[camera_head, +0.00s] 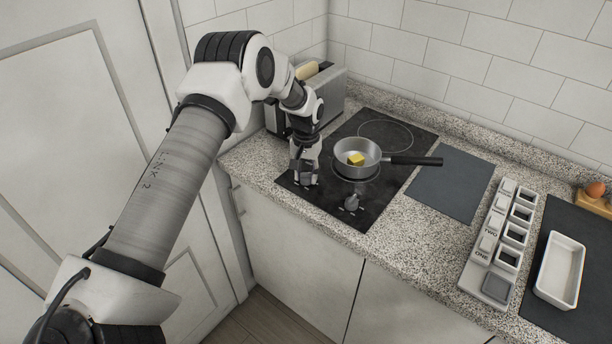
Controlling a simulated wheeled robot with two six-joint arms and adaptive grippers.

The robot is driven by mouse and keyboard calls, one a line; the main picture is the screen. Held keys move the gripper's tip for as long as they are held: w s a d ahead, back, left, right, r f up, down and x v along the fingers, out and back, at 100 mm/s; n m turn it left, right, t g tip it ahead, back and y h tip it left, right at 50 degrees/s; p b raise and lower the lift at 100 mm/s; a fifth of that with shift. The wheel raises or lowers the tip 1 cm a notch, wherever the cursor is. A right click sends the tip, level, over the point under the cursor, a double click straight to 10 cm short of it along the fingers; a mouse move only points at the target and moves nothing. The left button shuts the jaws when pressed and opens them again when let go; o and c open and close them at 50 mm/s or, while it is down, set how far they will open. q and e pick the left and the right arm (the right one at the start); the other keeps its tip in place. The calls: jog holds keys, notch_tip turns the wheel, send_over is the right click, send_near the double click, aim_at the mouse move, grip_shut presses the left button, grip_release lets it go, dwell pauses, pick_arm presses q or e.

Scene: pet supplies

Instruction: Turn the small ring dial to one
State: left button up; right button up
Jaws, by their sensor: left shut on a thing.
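The black hob (393,184) is set on the counter, with two dial positions along its front edge. The right dial (351,202) stands free, with pale marks around it. My left gripper (304,178) points down over the left dial position and is shut on the dial there. The gripper hides nearly all of that dial, so its pointer and setting cannot be read. Only a few pale marks show around the fingertips. My right gripper is not in view.
A grey pan (372,150) with a yellow block (356,158) stands on the hob close right of my gripper. A toaster (333,95) stands behind my wrist. A dark mat (446,184), a labelled tray (487,238) and a white dish (560,270) lie to the right.

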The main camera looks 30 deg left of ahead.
aim_at(306, 174)
pick_arm(q)
jog(key=m+b, duration=0.1)
jog(key=m, duration=0.3)
jog(key=shift+s+f, duration=0.1)
jog(key=shift+f, duration=0.05)
dwell(0.4)
jog(key=o, duration=1.2)
jog(key=shift+c, duration=0.2)
notch_tip(306, 174, up, 12)
